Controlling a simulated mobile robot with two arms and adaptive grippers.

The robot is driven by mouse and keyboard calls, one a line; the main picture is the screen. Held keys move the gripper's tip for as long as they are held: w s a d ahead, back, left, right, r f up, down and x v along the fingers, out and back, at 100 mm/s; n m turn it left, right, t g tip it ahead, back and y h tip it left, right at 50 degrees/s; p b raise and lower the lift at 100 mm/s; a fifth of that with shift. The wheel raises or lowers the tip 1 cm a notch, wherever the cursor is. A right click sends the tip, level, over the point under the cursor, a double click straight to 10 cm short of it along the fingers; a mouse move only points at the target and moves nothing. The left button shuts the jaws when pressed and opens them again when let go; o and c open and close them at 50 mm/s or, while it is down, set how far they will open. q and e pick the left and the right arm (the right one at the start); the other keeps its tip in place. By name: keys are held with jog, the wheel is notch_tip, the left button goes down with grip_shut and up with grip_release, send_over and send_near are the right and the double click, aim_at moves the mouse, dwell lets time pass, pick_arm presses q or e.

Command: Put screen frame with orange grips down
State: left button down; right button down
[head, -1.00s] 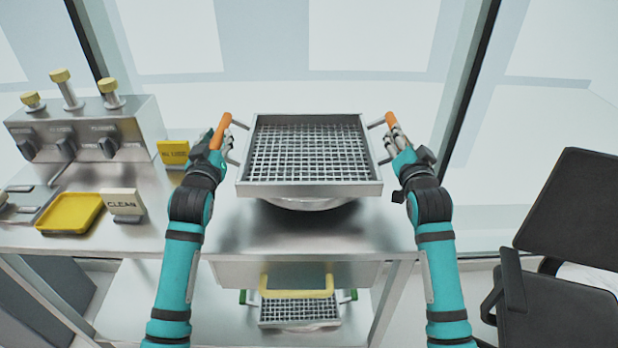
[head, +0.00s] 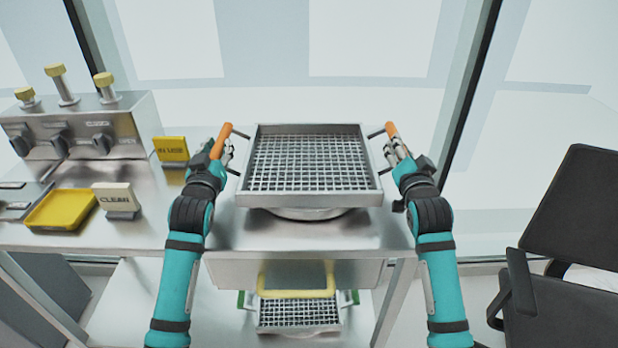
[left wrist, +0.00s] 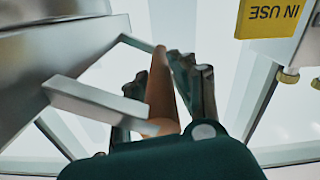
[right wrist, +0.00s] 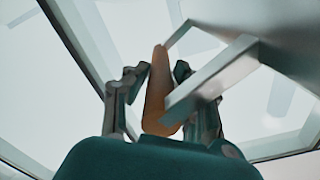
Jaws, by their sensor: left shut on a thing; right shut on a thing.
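The screen frame (head: 308,200) is a square metal tray with a wire mesh and an orange grip on each side. It sits level over a round metal pan (head: 308,213) on the steel table; whether it touches the pan is hard to tell. My left gripper (head: 222,150) is shut on the left orange grip (head: 221,141), which also shows in the left wrist view (left wrist: 160,90). My right gripper (head: 394,148) is shut on the right orange grip (head: 391,130), also seen in the right wrist view (right wrist: 157,85).
A steel table (head: 250,235) carries a control box (head: 85,130), a yellow tray (head: 60,209), a CLEAN sign (head: 116,197) and an IN USE sign (head: 171,149) at left. A second screen with green grips (head: 298,313) lies on the lower shelf. A black chair (head: 575,210) stands at right.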

pick_arm(q)
jog(key=shift+a+f, duration=0.15)
jog(key=shift+f, duration=0.2)
pick_arm(e)
jog(key=shift+d+f, duration=0.15)
jog(key=shift+f, duration=0.15)
pick_arm(q)
jog(key=c, duration=1.1)
grip_release()
jog(key=shift+r, duration=0.1)
pick_arm(e)
jog(key=c, duration=1.1)
grip_release()
jog(key=shift+r, duration=0.1)
pick_arm(q)
jog(key=shift+s, duration=0.1)
pick_arm(e)
jog(key=shift+s, duration=0.1)
pick_arm(q)
jog(key=shift+s, duration=0.3)
jog(key=s, duration=1.1)
jog(key=shift+s, duration=0.2)
pick_arm(e)
jog(key=shift+s, duration=0.15)
jog(key=s, duration=1.1)
jog(key=shift+s, duration=0.35)
